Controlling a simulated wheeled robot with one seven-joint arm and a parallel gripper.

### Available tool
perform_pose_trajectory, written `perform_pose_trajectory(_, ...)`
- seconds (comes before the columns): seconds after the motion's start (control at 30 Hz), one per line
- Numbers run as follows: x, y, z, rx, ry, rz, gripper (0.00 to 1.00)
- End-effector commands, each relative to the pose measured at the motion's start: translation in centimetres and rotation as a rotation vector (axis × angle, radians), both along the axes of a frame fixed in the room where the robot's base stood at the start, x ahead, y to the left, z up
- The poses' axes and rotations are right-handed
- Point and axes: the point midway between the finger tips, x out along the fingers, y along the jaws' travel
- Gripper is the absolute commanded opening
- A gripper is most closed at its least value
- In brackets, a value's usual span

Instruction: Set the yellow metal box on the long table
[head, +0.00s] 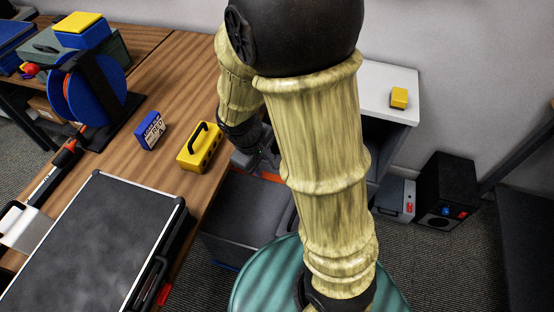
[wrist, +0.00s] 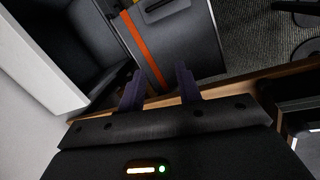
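The yellow metal box (head: 197,155), with a black handle on top, rests upright on the wooden long table (head: 190,75), near its right edge. My gripper (head: 266,158) is just right of the box, beyond the table edge, and is partly hidden by my arm. In the wrist view my gripper (wrist: 160,88) has its two fingers apart with nothing between them. The box does not show in the wrist view.
Beside the box on the table are a blue labelled box (head: 149,131), a blue cable reel (head: 95,90) and a large black case (head: 85,250). A white-topped cabinet (head: 375,85) carries a small yellow block (head: 399,97). A black speaker-like box (head: 446,188) stands on the floor.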

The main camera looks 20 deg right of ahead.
Motion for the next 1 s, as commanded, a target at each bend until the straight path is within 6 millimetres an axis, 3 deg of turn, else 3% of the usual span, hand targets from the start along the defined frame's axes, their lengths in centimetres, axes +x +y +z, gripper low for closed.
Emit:
perform_pose_trajectory(0.2,-2.8,-2.1,2.9,0.221,-0.133,-0.414,0.34)
perform_pose_trajectory(0.33,-3.7,-2.7,3.9,0.292,-0.191,-0.570,0.34)
perform_pose_trajectory(1.0,-3.9,-2.7,4.2,0.312,-0.207,-0.615,0.34)
